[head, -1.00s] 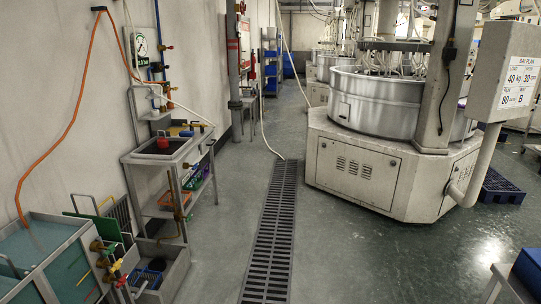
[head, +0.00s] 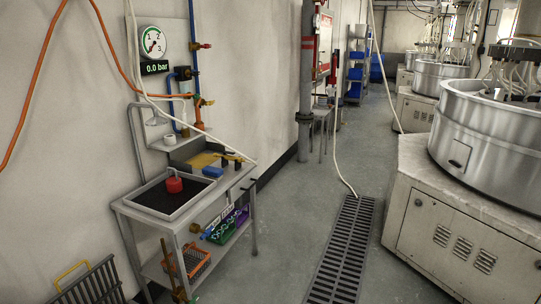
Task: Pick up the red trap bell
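The red trap bell (head: 174,184) is a small red cylinder with a pale stem on top. It stands in the dark recessed basin (head: 150,200) of a grey metal bench (head: 187,222) against the left wall in the head view. Neither of my grippers shows in the head view, so their state and any contact are hidden.
A pressure gauge (head: 152,41) hangs above the bench, with a display reading 0.0 bar. An orange basket (head: 189,262) sits on the lower shelf. A floor drain (head: 344,250) runs along the clear aisle. Large machines (head: 465,215) stand right.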

